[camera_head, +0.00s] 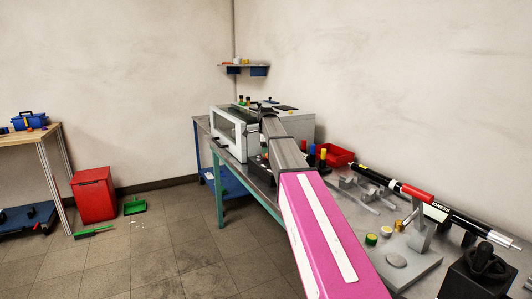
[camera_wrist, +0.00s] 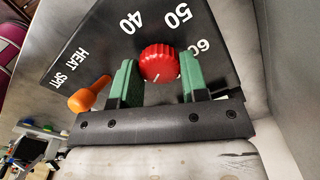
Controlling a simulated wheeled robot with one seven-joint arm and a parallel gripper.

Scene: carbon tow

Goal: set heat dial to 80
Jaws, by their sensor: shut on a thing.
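The heat dial, a round red ribbed knob (camera_wrist: 158,60), sits on a dark panel (camera_wrist: 90,50) in the wrist view. White numbers 40, 50 and 60 stand around its far side, and a HEAT label is at left. A small pale mark shows low on the knob; I cannot tell which number it points to. My gripper (camera_wrist: 160,76) has green finger pads on both sides of the knob and is shut on it. Its body hides the near side of the panel. In the head view my arm hides the dial and gripper.
An orange-handled lever (camera_wrist: 90,94) stands on the panel close to the left finger. In the head view, a white windowed machine (camera_head: 228,132) is behind my arm on the bench. A red bin (camera_head: 338,156) and a black-and-red tool on a stand (camera_head: 418,193) lie to the right.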

